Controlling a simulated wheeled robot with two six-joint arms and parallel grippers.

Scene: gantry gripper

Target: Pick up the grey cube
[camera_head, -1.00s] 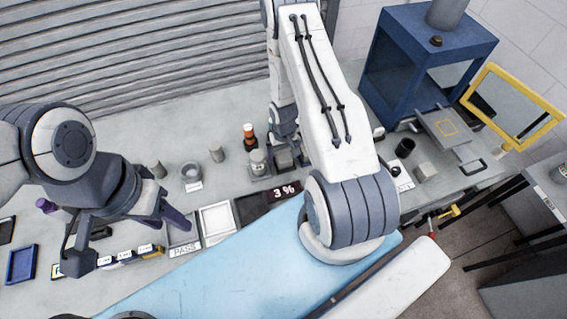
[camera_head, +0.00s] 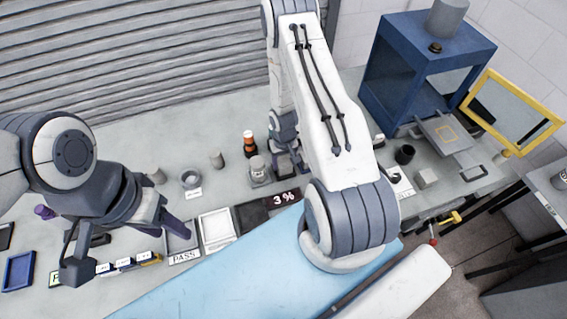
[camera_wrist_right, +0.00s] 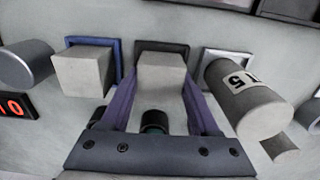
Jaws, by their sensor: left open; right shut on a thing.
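In the right wrist view, a light grey cube (camera_wrist_right: 162,73) sits between the purple fingers of my right gripper (camera_wrist_right: 160,92), which is shut on it. A dark tray (camera_wrist_right: 150,47) shows just behind that cube; I cannot tell whether the cube touches it. A second grey cube (camera_wrist_right: 82,80) stands on a blue tray (camera_wrist_right: 116,46) to the left, apart from the fingers. In the head view my right gripper (camera_head: 285,158) is low over the bench, partly hidden by its arm. My left gripper (camera_head: 127,250) is open and empty above the bench's left part.
A grey cylinder marked 15 (camera_wrist_right: 245,98) stands close to the right finger. A bottle (camera_head: 249,145) stands near my right gripper. A blue frame (camera_head: 425,70) and a yellow-framed door (camera_head: 548,124) are at the right.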

